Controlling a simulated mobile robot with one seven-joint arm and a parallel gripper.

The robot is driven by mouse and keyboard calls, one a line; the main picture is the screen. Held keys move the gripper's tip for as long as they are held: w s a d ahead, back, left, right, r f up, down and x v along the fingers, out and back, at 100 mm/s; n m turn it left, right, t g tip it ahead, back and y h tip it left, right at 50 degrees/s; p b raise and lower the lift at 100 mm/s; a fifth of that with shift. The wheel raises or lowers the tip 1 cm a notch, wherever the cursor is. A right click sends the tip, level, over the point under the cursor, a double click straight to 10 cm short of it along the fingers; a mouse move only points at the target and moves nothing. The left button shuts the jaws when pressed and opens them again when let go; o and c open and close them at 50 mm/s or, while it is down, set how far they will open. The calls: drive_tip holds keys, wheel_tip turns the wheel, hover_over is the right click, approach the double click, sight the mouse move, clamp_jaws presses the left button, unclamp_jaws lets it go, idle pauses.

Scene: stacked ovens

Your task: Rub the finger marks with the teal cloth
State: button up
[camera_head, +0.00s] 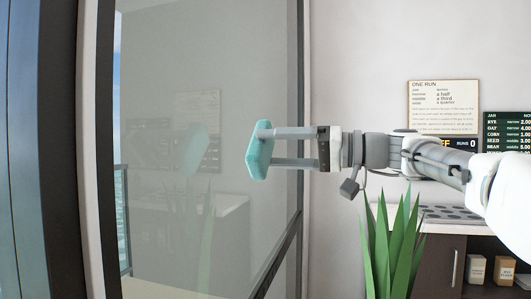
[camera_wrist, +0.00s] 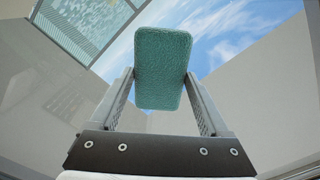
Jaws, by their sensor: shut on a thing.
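The teal cloth (camera_head: 258,152) is a thick, pad-like block in the head view, upright with its broad face toward a large glass pane (camera_head: 160,235). My gripper (camera_head: 272,148) is shut on it from the right, one finger above the other. In the wrist view the cloth (camera_wrist: 162,65) sits between the fingertips of my gripper (camera_wrist: 160,85). A pale teal reflection of the cloth shows in the glass, well left of the cloth, so the two look apart. I cannot make out any finger marks on the glass in either view.
A dark window frame (camera_head: 295,90) edges the pane on the right. A green spiky plant (camera_head: 397,245) stands below my arm, before a counter (camera_head: 445,228) with a dark tray-like top. A paper notice (camera_head: 443,106) and a dark price board (camera_head: 508,130) hang on the wall.

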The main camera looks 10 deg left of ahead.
drive_tip(key=shift+d, duration=0.1)
drive_tip(key=shift+s+d+b, duration=0.2)
drive_tip(key=shift+d+b, duration=0.25)
drive_tip(key=shift+d, duration=0.95)
